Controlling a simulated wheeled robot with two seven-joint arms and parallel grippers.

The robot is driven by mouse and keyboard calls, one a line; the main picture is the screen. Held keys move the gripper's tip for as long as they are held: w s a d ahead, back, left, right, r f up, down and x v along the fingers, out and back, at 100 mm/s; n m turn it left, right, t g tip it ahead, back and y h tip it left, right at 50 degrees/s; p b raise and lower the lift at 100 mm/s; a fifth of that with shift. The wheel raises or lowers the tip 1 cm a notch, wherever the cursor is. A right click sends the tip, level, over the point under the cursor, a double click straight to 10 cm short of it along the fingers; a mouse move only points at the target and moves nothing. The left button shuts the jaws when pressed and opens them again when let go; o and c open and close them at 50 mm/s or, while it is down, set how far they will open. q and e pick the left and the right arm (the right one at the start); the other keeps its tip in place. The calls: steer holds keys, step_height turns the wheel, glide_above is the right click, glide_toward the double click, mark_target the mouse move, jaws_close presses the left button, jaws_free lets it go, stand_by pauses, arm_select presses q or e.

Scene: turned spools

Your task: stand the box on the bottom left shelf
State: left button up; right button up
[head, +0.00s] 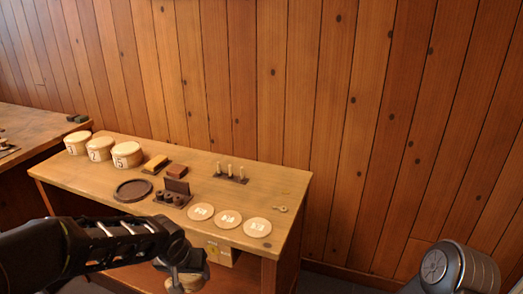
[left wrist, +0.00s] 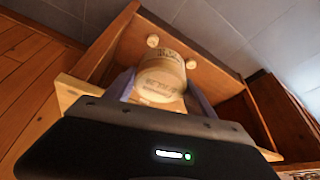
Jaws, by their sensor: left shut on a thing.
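My left gripper (head: 185,268) reaches in front of the workbench, low at its front edge. It is shut on a round, pale wooden box (head: 187,285), which is partly cut off by the frame's bottom. In the left wrist view the box (left wrist: 160,80) sits between the two bluish fingers, with dark lettering on it. Beyond it is an open wooden compartment with side boards (left wrist: 220,82). I cannot tell which shelf this is or whether the box touches it. My right gripper is out of view; only part of my right arm shows.
Three round boxes (head: 100,148) stand at the bench's back left. A dark round tray (head: 133,190), small blocks (head: 155,163), a peg rack (head: 231,175) and three pale discs (head: 229,218) lie on top. A drawer front (head: 218,252) is under the top.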

arm_select(q)
steer(key=s+f, duration=0.3)
steer(key=f, duration=1)
steer(key=shift+s+f, duration=0.25)
steer(key=shift+s, duration=0.1)
